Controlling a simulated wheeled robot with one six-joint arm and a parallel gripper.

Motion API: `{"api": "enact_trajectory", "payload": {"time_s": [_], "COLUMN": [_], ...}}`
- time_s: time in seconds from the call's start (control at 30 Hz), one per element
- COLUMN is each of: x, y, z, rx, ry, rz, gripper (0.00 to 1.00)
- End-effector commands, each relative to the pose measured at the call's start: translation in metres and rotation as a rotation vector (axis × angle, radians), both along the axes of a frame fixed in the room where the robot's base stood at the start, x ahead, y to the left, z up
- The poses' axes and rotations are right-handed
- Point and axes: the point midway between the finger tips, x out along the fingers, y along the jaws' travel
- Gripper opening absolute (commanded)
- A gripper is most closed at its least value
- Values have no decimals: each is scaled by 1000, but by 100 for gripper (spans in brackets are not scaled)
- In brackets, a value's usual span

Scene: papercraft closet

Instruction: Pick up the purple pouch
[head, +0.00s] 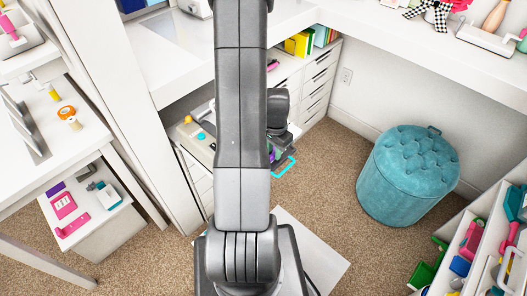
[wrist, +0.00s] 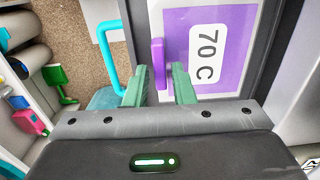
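The purple pouch (wrist: 235,83) appears in the wrist view as a flat purple panel with a white label reading "70 C". It lies on a dark grey surface. A narrow upright purple strip (wrist: 158,50) is at its left edge; I cannot tell whether it is part of the pouch. My gripper (wrist: 160,78) has two green fingers, one on each side of the strip's near end, with small gaps showing. In the head view my gripper (head: 276,138) is low by the drawers and mostly hidden behind my arm. Only a sliver of purple shows beside it.
A cyan loop handle (head: 285,167) is close to my gripper; it also shows in the wrist view (wrist: 112,55). White drawers (head: 316,88) stand behind it. A teal tufted stool (head: 407,172) is on the right. Brown carpet (head: 320,185) is clear between them.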

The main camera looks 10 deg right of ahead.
Motion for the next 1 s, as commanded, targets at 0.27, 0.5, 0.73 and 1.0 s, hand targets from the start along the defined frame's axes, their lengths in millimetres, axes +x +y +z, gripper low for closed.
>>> {"api": "enact_trajectory", "payload": {"time_s": [0.27, 0.5, 0.73, 1.0], "x": [0, 0, 0, 1], "y": [0, 0, 0, 0], "z": [-8, -8, -7, 1], "rx": [0, 0, 0, -1], "ry": [-1, -1, -1, -4], "rz": [0, 0, 0, 0], "gripper": [23, 0, 0, 0]}}
